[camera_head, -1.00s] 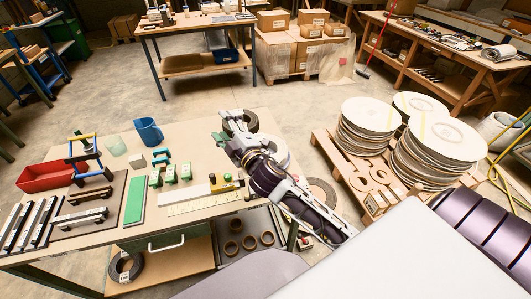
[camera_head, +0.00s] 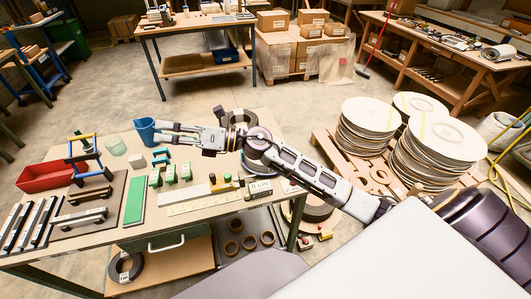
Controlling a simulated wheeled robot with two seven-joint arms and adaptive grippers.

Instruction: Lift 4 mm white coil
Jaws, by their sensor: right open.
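A pale, whitish coil (camera_head: 257,167) lies near the right end of the workbench. My right forearm and wrist cross over it and hide much of it. A small label with dark marks (camera_head: 259,187) is in front of it; I cannot read it surely. My right gripper (camera_head: 160,133) is open and empty, its fingers pointing left above the bench, close to the blue jug (camera_head: 146,130) in the picture. I cannot tell whether it touches the jug. The gripper is well to the left of the pale coil. My left gripper is not in view.
A dark coil (camera_head: 240,115) is behind the arm. Green-topped blocks (camera_head: 170,174), a green strip (camera_head: 134,200), a ruler-like plate (camera_head: 190,206) and a red bin (camera_head: 45,177) occupy the bench. Stacked white discs (camera_head: 437,138) stand on a pallet at right.

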